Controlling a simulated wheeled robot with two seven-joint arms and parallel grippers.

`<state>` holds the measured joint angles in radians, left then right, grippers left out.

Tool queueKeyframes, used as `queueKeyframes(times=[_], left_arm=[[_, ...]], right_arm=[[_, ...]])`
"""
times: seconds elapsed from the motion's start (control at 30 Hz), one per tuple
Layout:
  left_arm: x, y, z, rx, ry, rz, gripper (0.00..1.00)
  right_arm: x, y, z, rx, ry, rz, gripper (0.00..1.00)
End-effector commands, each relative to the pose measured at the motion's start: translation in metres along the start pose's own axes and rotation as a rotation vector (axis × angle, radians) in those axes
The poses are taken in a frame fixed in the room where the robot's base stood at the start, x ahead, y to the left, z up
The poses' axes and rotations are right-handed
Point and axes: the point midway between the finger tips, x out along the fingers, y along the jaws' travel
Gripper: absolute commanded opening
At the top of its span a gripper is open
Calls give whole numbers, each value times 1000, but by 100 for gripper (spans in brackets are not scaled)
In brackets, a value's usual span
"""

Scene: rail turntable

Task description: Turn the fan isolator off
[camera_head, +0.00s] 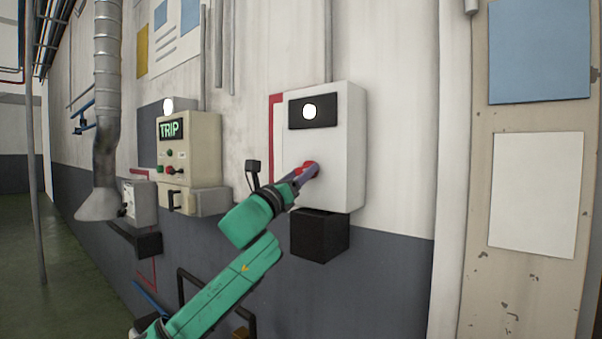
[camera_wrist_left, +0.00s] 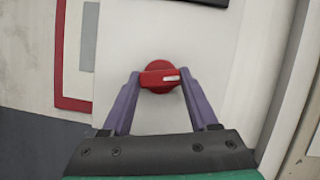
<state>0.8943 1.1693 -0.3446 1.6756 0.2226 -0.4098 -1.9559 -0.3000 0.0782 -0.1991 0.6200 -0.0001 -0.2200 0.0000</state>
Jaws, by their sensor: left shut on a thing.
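The fan isolator is a white wall box (camera_head: 343,150) with a black panel and a round white lamp (camera_head: 310,112) near its top. Its red rotary knob (camera_head: 311,169) is on the front face; the knob also shows in the left wrist view (camera_wrist_left: 158,77). There its handle bar lies nearly level, with a white mark on the right end. My left gripper (camera_head: 304,174) is at the knob, its two purple fingers on either side of the handle in the left wrist view (camera_wrist_left: 160,88), shut on it. My right gripper is not in view.
A beige box with a lit TRIP sign (camera_head: 171,129) and small buttons is on the wall to the left. A black box (camera_head: 319,235) sits below the isolator. A duct (camera_head: 107,90) runs down the wall further left. Papers hang on the right panel (camera_head: 536,195).

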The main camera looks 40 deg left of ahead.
Motion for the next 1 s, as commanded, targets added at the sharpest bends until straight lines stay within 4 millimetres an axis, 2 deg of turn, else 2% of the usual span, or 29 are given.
queueKeyframes(times=[0.47, 1.0], left_arm=[[2, -5, 4, -411, 0, 169, 4], [3, -7, 7, -885, 1, 367, 4]], right_arm=[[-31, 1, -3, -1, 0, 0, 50], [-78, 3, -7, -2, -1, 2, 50]])
